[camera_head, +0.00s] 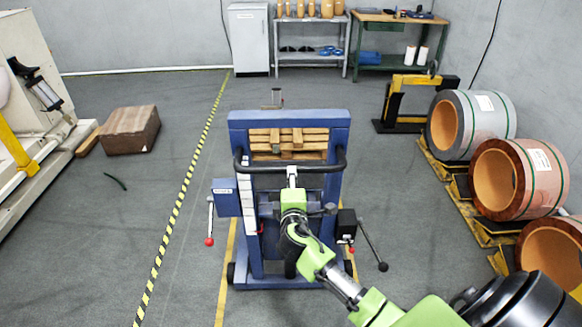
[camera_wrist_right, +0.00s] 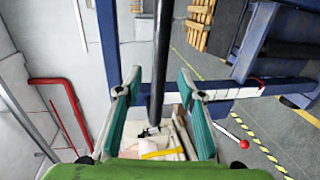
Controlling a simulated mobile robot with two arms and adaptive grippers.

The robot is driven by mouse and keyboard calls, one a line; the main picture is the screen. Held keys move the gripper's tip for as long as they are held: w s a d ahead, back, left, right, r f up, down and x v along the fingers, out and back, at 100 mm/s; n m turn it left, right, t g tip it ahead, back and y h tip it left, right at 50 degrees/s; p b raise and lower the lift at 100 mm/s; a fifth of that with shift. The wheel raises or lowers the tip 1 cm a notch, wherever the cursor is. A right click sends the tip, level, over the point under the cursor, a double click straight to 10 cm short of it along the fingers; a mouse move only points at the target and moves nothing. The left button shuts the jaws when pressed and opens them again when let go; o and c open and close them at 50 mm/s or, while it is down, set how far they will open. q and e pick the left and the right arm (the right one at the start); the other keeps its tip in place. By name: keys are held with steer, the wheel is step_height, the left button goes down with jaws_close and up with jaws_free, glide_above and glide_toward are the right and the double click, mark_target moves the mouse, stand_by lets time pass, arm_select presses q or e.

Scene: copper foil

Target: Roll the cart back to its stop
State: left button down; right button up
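The blue cart (camera_head: 240,125) stands upright in the middle of the head view, with a black handlebar (camera_head: 328,166) across its near side. My right gripper (camera_head: 291,178) is at the middle of the handlebar. In the right wrist view the teal-padded fingers of my right gripper (camera_wrist_right: 159,82) are spread apart. A black bar (camera_wrist_right: 161,50), seemingly the handlebar, passes between them with a visible gap on each side. I cannot tell how deep the bar sits. The cart's stop cannot be clearly made out. My left gripper is not in view.
Copper-coloured coils (camera_head: 515,178) line the right on yellow supports. Yellow floor lines (camera_head: 226,275) run by the cart, and a striped line (camera_head: 180,200) lies to the left. A brown block (camera_head: 131,130) lies near a machine at the left. A levered red knob (camera_head: 209,242) sticks out at the cart's left.

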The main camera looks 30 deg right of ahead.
steer(key=x, duration=0.8)
steer(key=shift+p, duration=0.35)
jaws_close()
